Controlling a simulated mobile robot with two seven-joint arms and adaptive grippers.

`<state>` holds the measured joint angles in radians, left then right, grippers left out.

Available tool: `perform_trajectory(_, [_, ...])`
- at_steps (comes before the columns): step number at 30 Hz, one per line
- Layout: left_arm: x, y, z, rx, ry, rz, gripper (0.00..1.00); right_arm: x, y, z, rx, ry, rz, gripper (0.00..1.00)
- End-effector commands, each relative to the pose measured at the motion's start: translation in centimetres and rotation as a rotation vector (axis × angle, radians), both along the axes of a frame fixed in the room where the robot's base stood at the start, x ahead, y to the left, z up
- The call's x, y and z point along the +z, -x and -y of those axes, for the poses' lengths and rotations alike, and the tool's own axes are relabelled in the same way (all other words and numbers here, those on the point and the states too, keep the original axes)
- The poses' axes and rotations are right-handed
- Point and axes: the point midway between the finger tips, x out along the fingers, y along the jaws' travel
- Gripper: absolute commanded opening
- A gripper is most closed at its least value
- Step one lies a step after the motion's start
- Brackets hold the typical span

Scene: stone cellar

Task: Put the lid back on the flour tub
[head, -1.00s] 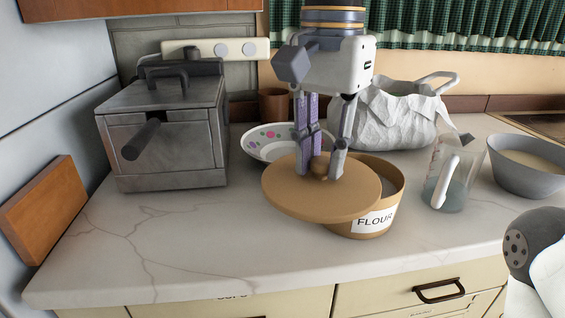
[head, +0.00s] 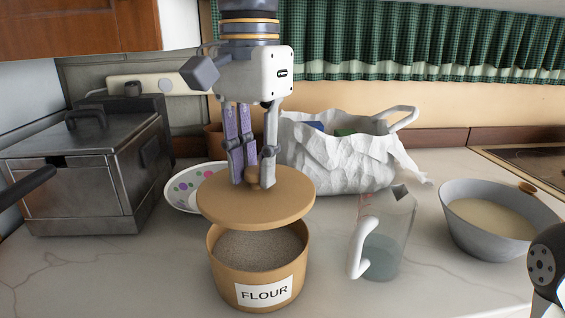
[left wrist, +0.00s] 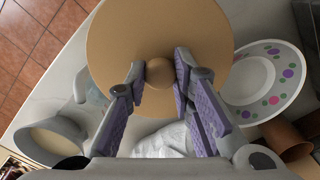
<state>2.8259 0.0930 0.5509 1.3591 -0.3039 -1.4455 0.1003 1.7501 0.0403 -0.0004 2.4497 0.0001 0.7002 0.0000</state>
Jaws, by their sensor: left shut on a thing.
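The flour tub (head: 228,284) is a round tan container with a FLOUR label, standing open on the counter in the head view, with grey-brown contents showing. The tan round lid (head: 290,200) is held above it, roughly level, and covers the tub's back rim from sight. A gap shows between lid and tub at the front. My left gripper (head: 253,178) is shut on the lid's round knob from above. In the left wrist view the fingers pinch the knob (left wrist: 159,73), and the lid (left wrist: 205,30) hides the tub. My right gripper is out of view.
A measuring jug (head: 386,240) stands close right of the tub, with a grey bowl (head: 470,222) beyond. A white bag (head: 345,165) and a spotted plate (head: 178,196) are behind. A metal box appliance (head: 75,185) stands left. Counter is clear left of the tub.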

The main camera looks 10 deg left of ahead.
Motion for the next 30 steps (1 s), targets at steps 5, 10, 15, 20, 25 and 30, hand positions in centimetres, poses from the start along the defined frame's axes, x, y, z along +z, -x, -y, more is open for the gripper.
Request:
perform_trajectory(5, [-0.1,0.2,-0.5,0.001,0.000,0.001,0.06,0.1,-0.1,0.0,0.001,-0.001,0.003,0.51])
perform_trajectory(10, [-1.8,0.2,-0.5,0.000,0.001,-0.001,0.06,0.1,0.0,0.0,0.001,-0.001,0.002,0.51])
perform_trajectory(15, [-4.0,0.2,-0.5,0.000,0.001,-0.001,0.06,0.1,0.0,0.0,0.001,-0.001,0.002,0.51])
perform_trajectory(20, [-5.5,0.1,-0.5,0.000,0.000,0.000,0.06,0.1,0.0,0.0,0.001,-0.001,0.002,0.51])
perform_trajectory(25, [-6.3,0.1,-0.5,0.001,0.001,0.002,0.06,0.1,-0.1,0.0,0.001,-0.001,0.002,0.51])
perform_trajectory(30, [-6.4,0.1,-0.5,0.001,0.000,0.001,0.06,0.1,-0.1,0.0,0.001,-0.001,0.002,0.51])
